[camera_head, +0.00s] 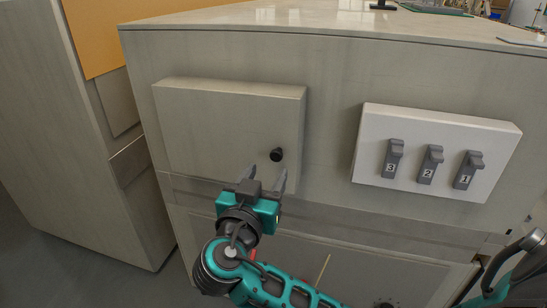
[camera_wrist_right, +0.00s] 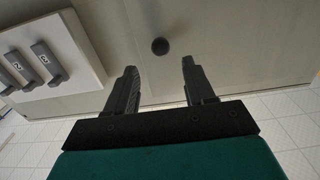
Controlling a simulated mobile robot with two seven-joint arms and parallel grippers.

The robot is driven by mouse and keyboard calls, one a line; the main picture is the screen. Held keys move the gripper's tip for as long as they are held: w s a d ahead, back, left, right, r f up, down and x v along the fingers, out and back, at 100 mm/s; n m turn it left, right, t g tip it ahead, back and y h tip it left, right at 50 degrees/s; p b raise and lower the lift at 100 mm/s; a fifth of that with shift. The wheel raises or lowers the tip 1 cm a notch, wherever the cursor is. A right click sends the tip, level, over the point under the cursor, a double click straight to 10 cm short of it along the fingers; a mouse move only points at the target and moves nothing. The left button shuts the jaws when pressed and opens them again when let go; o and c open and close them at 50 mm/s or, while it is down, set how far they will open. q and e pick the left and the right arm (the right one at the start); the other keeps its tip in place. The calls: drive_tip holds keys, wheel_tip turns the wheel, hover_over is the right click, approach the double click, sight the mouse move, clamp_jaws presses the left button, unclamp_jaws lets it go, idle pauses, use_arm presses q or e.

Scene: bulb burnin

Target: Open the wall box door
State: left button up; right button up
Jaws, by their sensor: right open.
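The wall box (camera_head: 215,125) is a pale grey-beige box on the counter's front, and its door looks shut. A small round black knob (camera_head: 276,155) sits low on the right side of the door. My right gripper (camera_head: 266,173) is just below the knob, with its two fingers apart and pointing up toward it. In the right wrist view, the knob (camera_wrist_right: 160,46) shows beyond and roughly between the fingertips of the open gripper (camera_wrist_right: 159,68). Nothing is between the fingers, and I cannot tell whether they touch the knob. My left gripper is not in view.
A white panel (camera_head: 437,130) with three grey numbered switches is to the right of the box; it also shows in the wrist view (camera_wrist_right: 80,45). The countertop (camera_head: 330,20) overhangs slightly above. A grey cabinet (camera_head: 60,150) stands at the left. Floor shows at lower left.

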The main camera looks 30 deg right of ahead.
sight(276, 156)
drive_tip(key=x, duration=0.7)
drive_tip(key=shift+a, duration=0.15)
clamp_jaws()
idle(0.4)
